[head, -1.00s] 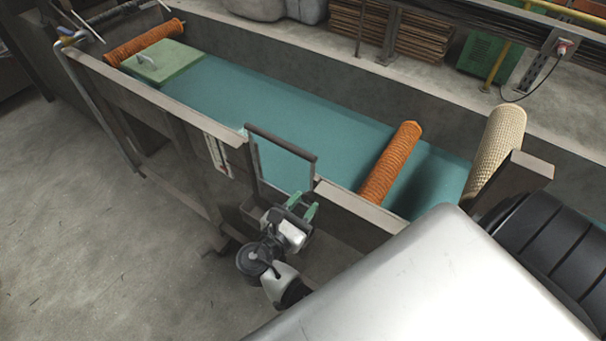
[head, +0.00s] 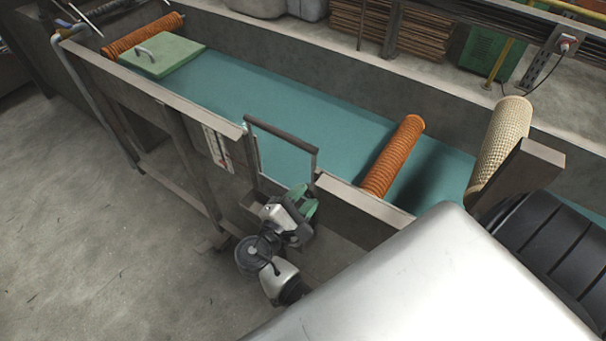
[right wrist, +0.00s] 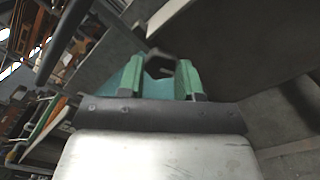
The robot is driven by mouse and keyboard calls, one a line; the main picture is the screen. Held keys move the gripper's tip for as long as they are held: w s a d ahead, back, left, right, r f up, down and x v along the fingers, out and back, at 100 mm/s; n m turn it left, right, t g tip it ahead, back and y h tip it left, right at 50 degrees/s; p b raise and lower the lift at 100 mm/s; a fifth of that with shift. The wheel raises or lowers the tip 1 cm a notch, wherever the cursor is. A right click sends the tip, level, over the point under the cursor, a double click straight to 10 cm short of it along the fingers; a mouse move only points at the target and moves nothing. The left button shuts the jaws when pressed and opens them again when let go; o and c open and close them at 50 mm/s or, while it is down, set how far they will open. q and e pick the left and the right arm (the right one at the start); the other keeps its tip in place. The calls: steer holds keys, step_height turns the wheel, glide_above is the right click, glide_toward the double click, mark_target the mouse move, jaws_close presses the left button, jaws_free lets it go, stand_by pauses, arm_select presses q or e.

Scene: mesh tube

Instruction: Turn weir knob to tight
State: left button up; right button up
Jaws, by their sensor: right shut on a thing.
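The weir (head: 283,133) shows in the head view as a dark handle frame in a gap of the tank's near wall. My right gripper (head: 304,197) has green fingers and is at the outer side of this wall, just below the weir frame. In the right wrist view its fingers (right wrist: 162,80) are shut on a dark, angular knob (right wrist: 160,63). The knob sits between the green fingertips, partly hidden by them. In the head view the gripper hides the knob. Any mark for tight cannot be made out. My left gripper is not in view.
The long tank holds teal water (head: 290,105). An orange mesh tube (head: 393,156) leans in it, with a beige mesh tube (head: 500,145) to its right. A green lidded block (head: 163,57) and another orange roll (head: 143,36) lie at the far left. The floor at left is clear.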

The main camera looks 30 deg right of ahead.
steer(key=m+b, duration=0.2)
steer(key=m, duration=0.1)
steer(key=shift+f, duration=0.1)
steer(key=shift+m+b, duration=0.5)
steer(key=shift+m, duration=0.6)
steer(key=shift+r+m, duration=0.2)
steer(key=shift+m, duration=0.1)
steer(key=o, duration=0.9)
steer(key=shift+d, duration=0.1)
steer(key=shift+f, duration=0.1)
